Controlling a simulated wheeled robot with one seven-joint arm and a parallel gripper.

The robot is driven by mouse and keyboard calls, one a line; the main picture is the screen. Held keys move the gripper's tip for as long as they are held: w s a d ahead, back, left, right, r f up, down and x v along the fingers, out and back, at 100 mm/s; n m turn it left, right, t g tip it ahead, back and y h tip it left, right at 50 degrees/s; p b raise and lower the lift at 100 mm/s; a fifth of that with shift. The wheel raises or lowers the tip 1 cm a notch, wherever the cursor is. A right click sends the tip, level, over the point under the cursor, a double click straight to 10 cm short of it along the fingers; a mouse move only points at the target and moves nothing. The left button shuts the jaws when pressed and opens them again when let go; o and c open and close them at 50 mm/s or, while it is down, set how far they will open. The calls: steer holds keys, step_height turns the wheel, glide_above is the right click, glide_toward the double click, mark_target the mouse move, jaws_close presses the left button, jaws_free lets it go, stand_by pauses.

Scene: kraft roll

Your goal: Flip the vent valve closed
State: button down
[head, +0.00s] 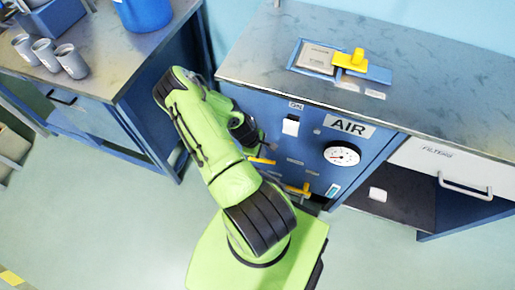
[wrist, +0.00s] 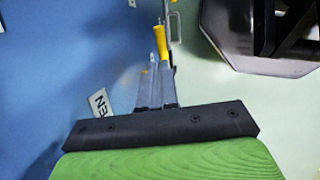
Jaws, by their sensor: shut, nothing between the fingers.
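The blue air panel (head: 300,150) has two yellow handles low on its front, one (head: 262,160) beside my arm and one (head: 297,190) lower right. I cannot tell from the head view which is the vent valve. In the wrist view a yellow handle (wrist: 160,42) stands just past the fingertips, beside the blue panel face. My gripper (wrist: 158,72) is shut and empty, with its tips close to that handle; contact is unclear. A white label reading "EN" (wrist: 100,102) is partly cut off by my gripper. In the head view my arm hides the gripper.
A drawer marked FILTERS (head: 445,165) is to the right. A workbench with grey cups (head: 72,62) stands left.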

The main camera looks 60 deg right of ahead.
mark_target(270, 162)
steer(key=b+x, duration=0.1)
steer(key=x, duration=0.6)
steer(key=shift+a+b, duration=0.1)
steer(key=shift+b, duration=0.3)
steer(key=shift+r, duration=0.1)
steer(key=shift+s+t+p, duration=0.4)
steer(key=shift+t+p, duration=0.1)
steer(key=shift+p, duration=0.25)
steer(key=shift+s+f+t+p, duration=0.15)
steer(key=shift+f+t+p, duration=0.15)
steer(key=shift+t+p, duration=0.1)
steer(key=shift+f, duration=0.25)
steer(key=shift+s+f+t, duration=0.15)
steer(key=shift+f+t, duration=0.15)
steer(key=shift+f, duration=0.1)
